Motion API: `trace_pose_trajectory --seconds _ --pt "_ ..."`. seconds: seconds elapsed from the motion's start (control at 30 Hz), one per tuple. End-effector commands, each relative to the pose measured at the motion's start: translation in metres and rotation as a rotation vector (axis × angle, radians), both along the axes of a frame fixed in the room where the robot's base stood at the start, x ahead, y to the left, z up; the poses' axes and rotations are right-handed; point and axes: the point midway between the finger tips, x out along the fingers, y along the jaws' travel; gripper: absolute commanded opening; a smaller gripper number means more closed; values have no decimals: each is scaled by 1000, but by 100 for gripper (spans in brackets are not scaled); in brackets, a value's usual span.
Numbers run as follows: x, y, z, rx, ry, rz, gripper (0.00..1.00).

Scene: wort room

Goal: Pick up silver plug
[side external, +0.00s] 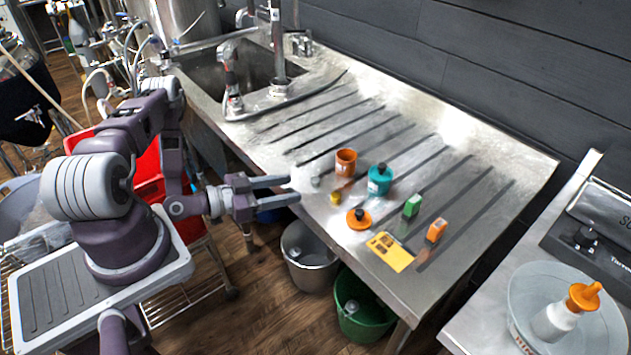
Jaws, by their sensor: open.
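A small silvery-grey piece, which looks like the silver plug (316,181), sits on the steel drainboard (400,130) near its front left edge. It is small and blurred, so its exact shape is hard to tell. My gripper (294,189) is open and empty, with its fingers pointing right at the front edge of the drainboard. The plug is just to the right of the fingertips and not between them.
Right of the plug are an orange cup (346,162), a yellow piece (336,198), a teal bottle (379,180), an orange disc with a dark knob (359,219), a green block (412,206), an orange block (436,231) and a yellow card (391,251). The faucet (277,50) stands behind left.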

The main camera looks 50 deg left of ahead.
Motion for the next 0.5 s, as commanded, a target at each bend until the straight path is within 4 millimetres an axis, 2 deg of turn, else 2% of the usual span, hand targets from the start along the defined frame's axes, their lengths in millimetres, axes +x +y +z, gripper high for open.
trace_pose_trajectory --seconds 0.07,0.17,0.5 --pt "-7 2 -2 -29 -17 37 48" --pt "-3 2 -2 -37 -28 52 48" --pt "54 -6 -6 -34 -27 49 48"
